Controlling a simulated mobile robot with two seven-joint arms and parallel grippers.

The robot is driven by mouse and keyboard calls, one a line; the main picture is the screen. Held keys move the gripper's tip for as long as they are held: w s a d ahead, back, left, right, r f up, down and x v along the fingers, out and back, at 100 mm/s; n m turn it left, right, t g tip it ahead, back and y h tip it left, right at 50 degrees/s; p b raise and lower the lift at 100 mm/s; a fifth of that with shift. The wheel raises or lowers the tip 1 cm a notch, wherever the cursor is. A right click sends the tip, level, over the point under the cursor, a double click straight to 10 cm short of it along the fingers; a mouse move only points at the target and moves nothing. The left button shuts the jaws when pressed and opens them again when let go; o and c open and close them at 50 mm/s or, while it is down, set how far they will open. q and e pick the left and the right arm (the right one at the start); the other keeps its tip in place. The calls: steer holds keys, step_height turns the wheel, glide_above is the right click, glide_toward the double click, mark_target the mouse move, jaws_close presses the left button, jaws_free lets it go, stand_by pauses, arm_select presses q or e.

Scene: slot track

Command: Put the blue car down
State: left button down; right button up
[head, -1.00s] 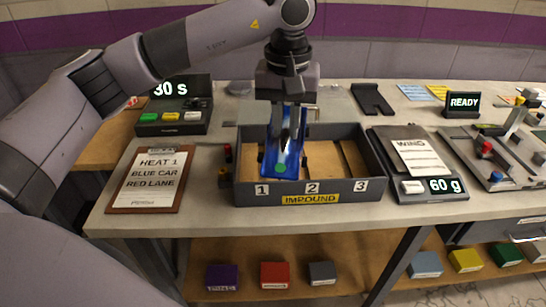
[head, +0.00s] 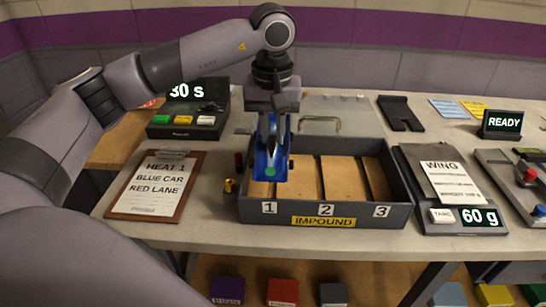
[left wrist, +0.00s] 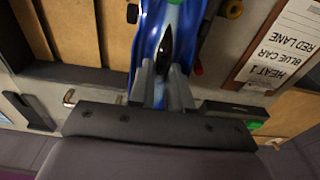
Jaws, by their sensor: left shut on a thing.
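The car is over compartment 1 at the left end of the grey IMPOUND box (head: 372,215). The box has several wood-floored compartments, with labels 1, 2 and 3 on its front wall. The car hides most of compartment 1, and I cannot tell whether it touches the box. My right gripper is not in view.
A clipboard (head: 154,188) reading HEAT 1, BLUE CAR, RED LANE lies left of the box. Small cylinders (head: 230,186) stand between them. A scale (head: 466,217) showing 60 g is at the right. A 30 s timer box (head: 188,118) stands at back left.

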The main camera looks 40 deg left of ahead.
mark_target(273, 156)
arm_select(q)
step_height(273, 156, down, 6)
steer(key=shift+f, duration=0.2)
stand_by(0.3)
steer(key=shift+f+b, duration=0.45)
steer(key=shift+f, duration=0.1)
steer(key=c, duration=1.1)
jaws_free()
steer(key=shift+o, duration=0.2)
